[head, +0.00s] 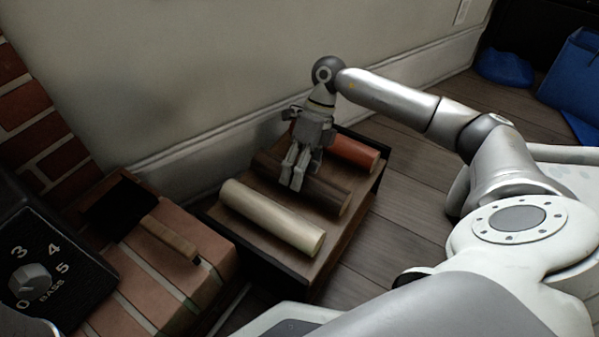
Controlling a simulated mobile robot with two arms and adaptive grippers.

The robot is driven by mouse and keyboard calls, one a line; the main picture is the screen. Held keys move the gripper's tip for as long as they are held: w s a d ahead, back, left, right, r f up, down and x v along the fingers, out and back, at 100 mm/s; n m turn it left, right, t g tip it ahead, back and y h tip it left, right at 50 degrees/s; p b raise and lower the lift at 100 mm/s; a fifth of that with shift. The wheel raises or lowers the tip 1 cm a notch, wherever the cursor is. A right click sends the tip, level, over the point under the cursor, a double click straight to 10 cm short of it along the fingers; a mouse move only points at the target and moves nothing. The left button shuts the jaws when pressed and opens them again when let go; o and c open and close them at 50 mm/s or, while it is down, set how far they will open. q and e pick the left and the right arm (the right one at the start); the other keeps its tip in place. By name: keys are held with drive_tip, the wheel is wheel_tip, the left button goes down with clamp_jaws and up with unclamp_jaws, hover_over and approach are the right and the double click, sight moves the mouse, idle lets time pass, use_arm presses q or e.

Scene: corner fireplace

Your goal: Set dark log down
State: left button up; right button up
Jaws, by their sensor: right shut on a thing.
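The dark log (330,195) lies between a cream log and a reddish log on a low wooden stand (352,238) against the wall. My right gripper (292,182) reaches down from above, with its fingers at the dark log's middle, shut on it. The fingers hide part of the log. I cannot tell whether the log touches the stand or is held slightly above it. My left gripper is not in view.
The cream log (272,218) is on the near side and the reddish log (350,152) on the far side. A brick hearth (130,290) with a wooden-handled black tool (172,237) is at left. A black unit with a knob (50,270) stands beside it. Blue items (575,75) lie far right.

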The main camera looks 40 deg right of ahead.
drive_tip(key=o, duration=1.4)
drive_tip(key=p+v, duration=0.7)
drive_tip(key=v, duration=0.5)
drive_tip(key=shift+a+r, duration=0.1)
drive_tip(key=shift+r, duration=0.05)
